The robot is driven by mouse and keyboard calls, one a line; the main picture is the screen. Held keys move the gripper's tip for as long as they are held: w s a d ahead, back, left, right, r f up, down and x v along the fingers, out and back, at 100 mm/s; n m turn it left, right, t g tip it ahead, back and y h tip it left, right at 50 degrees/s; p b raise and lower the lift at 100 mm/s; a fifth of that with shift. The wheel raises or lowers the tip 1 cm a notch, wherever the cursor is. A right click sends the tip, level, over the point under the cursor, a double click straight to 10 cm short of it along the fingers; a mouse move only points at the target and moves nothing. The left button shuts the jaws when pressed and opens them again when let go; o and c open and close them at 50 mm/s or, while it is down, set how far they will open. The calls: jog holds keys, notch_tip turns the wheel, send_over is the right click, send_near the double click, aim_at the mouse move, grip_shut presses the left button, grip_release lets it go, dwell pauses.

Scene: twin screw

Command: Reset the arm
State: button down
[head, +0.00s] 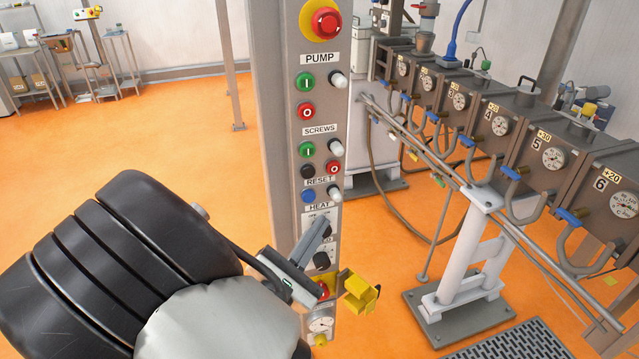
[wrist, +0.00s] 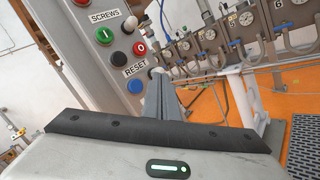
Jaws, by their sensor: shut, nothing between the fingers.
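My arm comes in from the lower left of the head view. My gripper (head: 324,222) is in front of the lower part of a grey control panel (head: 322,126), and its closed fingers point up. It covers part of the panel around the HEAT label. In the wrist view my gripper (wrist: 158,72) is shut, with nothing between the fingers. The tips overlap the panel near the RESET label, so I cannot tell whether they touch it. The blue button (head: 308,196) below RESET is visible in the head view; it also shows in the wrist view (wrist: 135,86).
A red emergency button (head: 326,22) tops the panel. A yellow part (head: 360,293) sits near its bottom. A row of numbered machine barrel sections (head: 500,125) with gauges and pipes stands to the right. Open orange floor (head: 120,150) lies to the left.

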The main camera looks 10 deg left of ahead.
jog(key=d+r+m+g+h, duration=0.3)
jog(key=d+m+g+h, duration=0.45)
jog(key=d, duration=0.85)
jog(key=s+d+r+m+g+y+p, duration=0.1)
jog(key=s+d+m+g, duration=0.3)
jog(key=d, duration=0.2)
jog(key=s+d+r+m+g+y, duration=0.1)
jog(key=s+d+m+g+y, duration=0.15)
jog(key=d+m+g, duration=0.3)
jog(key=s+r+m+t+y+p, duration=0.1)
jog(key=s+r+m+t+y, duration=0.2)
jog(key=s+r+m+y, duration=0.5)
jog(key=shift+s+a+r+m+t+y, duration=0.2)
jog(key=shift+r+m+t+y, duration=0.15)
jog(key=shift+r, duration=0.3)
